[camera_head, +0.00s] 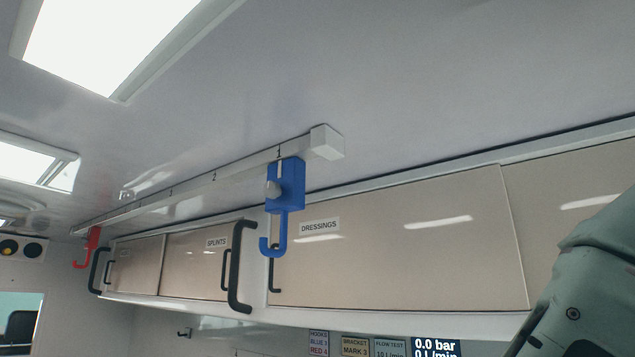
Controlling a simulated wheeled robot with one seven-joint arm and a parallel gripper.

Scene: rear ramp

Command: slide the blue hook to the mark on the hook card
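The blue hook (285,187) hangs from the white ceiling rail (243,166), close to the rail's near end. It has a block-shaped body with a pale round knob on its left side. The mark 1 on the rail shows just above the hook's body. Marks 2 and 3 are farther left along the rail. The hook card (318,342) is low in the picture and reads HOOKS, BLUE 1, RED 4; its lower edge is cut off. A link of my arm shows at the lower right, but my gripper is not in view.
A red hook (87,247) hangs near the rail's far left end. A white end block (327,143) closes the near end. Cabinets with black handles (241,267) run behind and below the rail. Other cards and a display (436,347) are at the bottom.

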